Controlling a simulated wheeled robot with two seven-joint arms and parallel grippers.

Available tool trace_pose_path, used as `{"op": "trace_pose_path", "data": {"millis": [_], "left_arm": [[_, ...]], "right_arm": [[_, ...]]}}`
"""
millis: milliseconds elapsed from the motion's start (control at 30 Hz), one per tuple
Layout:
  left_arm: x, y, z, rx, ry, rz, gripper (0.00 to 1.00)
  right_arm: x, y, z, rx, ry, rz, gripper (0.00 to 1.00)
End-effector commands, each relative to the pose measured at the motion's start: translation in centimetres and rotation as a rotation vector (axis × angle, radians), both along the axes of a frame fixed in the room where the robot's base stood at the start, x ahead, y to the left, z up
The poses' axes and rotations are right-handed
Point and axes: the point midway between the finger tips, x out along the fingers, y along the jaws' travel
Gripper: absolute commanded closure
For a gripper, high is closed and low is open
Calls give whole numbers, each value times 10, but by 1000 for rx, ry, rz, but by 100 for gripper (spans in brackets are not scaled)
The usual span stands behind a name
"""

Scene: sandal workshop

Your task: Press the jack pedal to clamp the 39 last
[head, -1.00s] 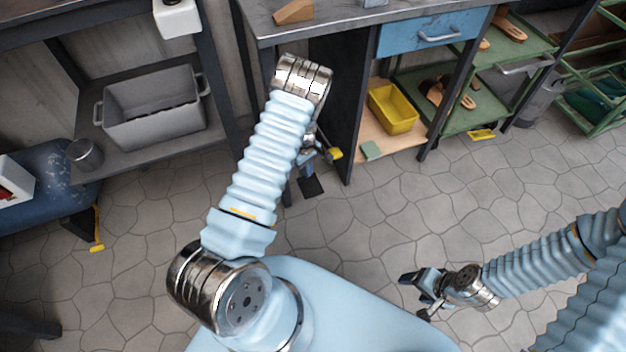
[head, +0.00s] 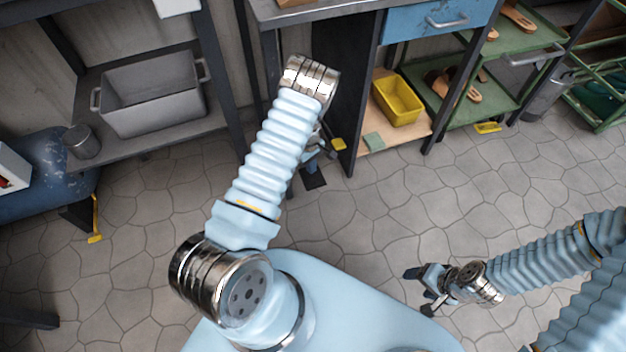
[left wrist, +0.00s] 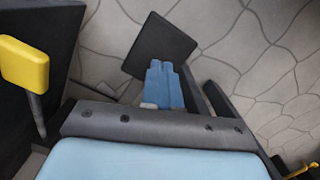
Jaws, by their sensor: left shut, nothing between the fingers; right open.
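A dark square pad, which looks like the jack pedal, sits low by the workbench leg in the head view (head: 315,181). It also shows in the left wrist view (left wrist: 160,46). My left gripper (head: 317,158) points down beside the bench. In the left wrist view its blue fingers (left wrist: 164,82) are together and empty, with their tips overlapping the pad's near edge; whether they touch it I cannot tell. A yellow-knobbed lever (left wrist: 24,65) stands to the left there. My right gripper (head: 424,287) is open and empty over the floor. I cannot see the 39 last.
The workbench has a blue drawer (head: 437,20) and a lower shelf with a yellow bin (head: 397,101). A green rack (head: 470,118) with sandals stands to its right. A grey tub (head: 150,100) sits on a shelf at left. The tiled floor in front is clear.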

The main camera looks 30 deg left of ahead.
Motion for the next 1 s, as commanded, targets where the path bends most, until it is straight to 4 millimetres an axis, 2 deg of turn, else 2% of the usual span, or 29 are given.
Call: {"op": "trace_pose_path", "data": {"millis": [33,200,667,1000], "left_arm": [[0,-1,-11,0,1,-1,100],[-1,-2,-25,0,0,0,100],[-1,-2,-30,0,-1,0,100],[-1,-2,-68,1,-1,1,100]], "right_arm": [[1,-1,-8,-2,-1,-3,32],[2,-4,-14,-5,-3,-7,32],[2,-5,-17,-7,-3,-8,32],[2,-5,-53,-7,-3,-8,32]]}}
